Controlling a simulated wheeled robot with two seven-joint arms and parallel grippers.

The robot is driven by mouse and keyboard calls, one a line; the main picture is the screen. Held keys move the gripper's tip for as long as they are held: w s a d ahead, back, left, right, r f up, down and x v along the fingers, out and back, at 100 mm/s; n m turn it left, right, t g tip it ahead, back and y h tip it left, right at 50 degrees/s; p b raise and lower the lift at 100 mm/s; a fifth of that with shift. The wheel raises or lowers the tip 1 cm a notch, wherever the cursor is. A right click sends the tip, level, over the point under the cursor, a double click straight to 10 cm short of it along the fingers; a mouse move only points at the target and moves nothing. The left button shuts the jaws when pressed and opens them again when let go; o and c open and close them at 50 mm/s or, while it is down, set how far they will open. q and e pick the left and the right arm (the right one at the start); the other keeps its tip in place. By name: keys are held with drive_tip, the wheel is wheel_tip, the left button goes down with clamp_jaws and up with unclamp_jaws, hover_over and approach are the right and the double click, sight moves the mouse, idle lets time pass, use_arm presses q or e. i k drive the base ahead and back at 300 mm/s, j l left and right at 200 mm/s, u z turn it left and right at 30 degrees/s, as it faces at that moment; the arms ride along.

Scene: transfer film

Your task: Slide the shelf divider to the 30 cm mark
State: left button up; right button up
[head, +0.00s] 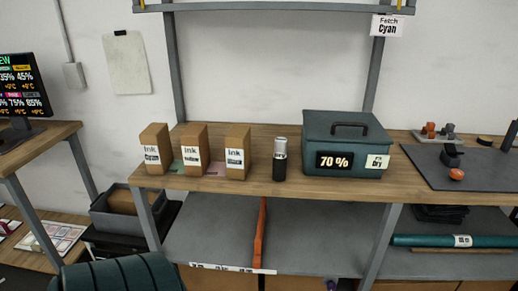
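The shelf divider (260,235) is a thin orange upright panel. It stands on the grey lower shelf (325,250) under the wooden bench top, a little left of the middle of the head view. A white strip with dark marks (225,267) runs along the shelf's front edge; the divider's front foot meets it towards its right end. The marks are too small to read, so I cannot tell the divider's position in centimetres. Neither of my grippers shows in the head view.
The shelf is clear on both sides of the divider. The bench top (255,187) holds several ink boxes (195,148), a dark can (280,160) and a teal dry box (347,145). A dark green padded thing (120,275) is at the lower left.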

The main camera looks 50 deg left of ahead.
sight(257, 260)
drive_tip(key=u, duration=1.75)
